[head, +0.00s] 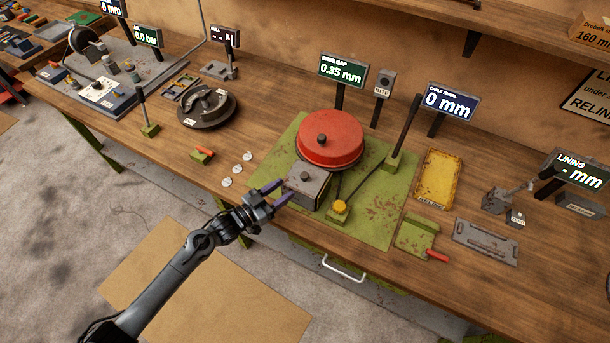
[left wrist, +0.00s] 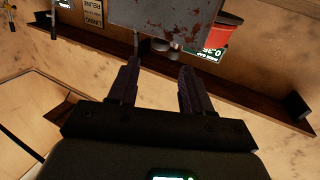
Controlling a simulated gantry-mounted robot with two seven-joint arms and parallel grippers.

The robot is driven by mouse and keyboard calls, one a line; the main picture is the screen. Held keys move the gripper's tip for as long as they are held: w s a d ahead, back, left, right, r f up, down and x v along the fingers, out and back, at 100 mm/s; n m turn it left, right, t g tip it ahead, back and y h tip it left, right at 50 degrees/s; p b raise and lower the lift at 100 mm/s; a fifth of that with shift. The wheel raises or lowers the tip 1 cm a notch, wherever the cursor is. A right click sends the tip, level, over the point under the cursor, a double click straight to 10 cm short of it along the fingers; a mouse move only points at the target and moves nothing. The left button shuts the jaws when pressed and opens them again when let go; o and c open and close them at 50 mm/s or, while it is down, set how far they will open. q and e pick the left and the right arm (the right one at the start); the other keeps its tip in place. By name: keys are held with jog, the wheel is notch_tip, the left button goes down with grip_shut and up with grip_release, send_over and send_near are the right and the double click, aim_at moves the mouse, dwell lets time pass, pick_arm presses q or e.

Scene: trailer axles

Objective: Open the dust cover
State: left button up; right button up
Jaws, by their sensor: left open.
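In the left wrist view the open fingers (left wrist: 158,78) are below a rusty grey face of the box (left wrist: 180,18), with part of the red drum (left wrist: 213,48) beyond. My right gripper is out of view.
The green mat (head: 384,228) also carries a yellow knob (head: 340,207) and an upright dark lever (head: 405,130). Several small discs (head: 237,169) lie left of the box. A yellow tray (head: 438,178) is at the right. A white drawer handle (head: 343,268) juts from the bench front.

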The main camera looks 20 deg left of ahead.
aim_at(304, 175)
pick_arm(q)
jog(key=x, duration=0.9)
jog(key=shift+w+d, duration=0.1)
jog(key=shift+w, duration=0.05)
grip_shut()
